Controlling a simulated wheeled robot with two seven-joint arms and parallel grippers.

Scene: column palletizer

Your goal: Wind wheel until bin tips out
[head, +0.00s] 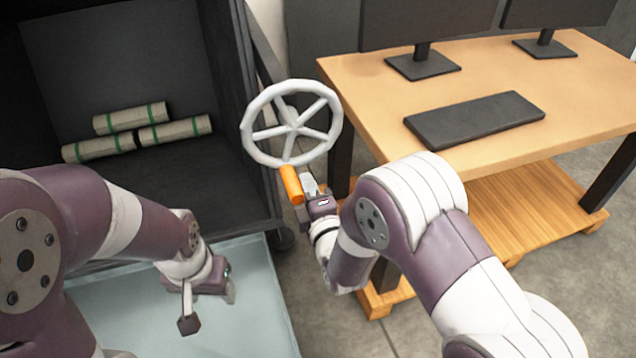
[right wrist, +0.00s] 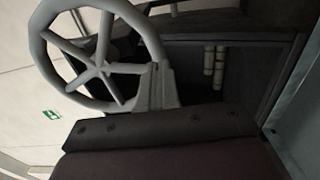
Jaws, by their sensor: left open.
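A light grey spoked wheel (head: 292,124) stands at the side of the dark bin (head: 130,55), with an orange handle (head: 291,184) at its lower rim. The wheel also shows in the right wrist view (right wrist: 98,62). The bin stands open towards me and holds three pale rolls (head: 130,118) with green bands. My right gripper (head: 306,188) is at the orange handle, beside or around it; its grip on the handle is hidden. My left gripper (head: 209,304) is open and empty, low in front of the bin and apart from the wheel.
A pale blue tray-like surface (head: 262,300) lies below the bin's front. A wooden table (head: 365,92) with a black keyboard (head: 474,119) and two monitors (head: 424,22) stands to the right, a wooden pallet (head: 540,205) beneath it. Grey floor shows between bin and table.

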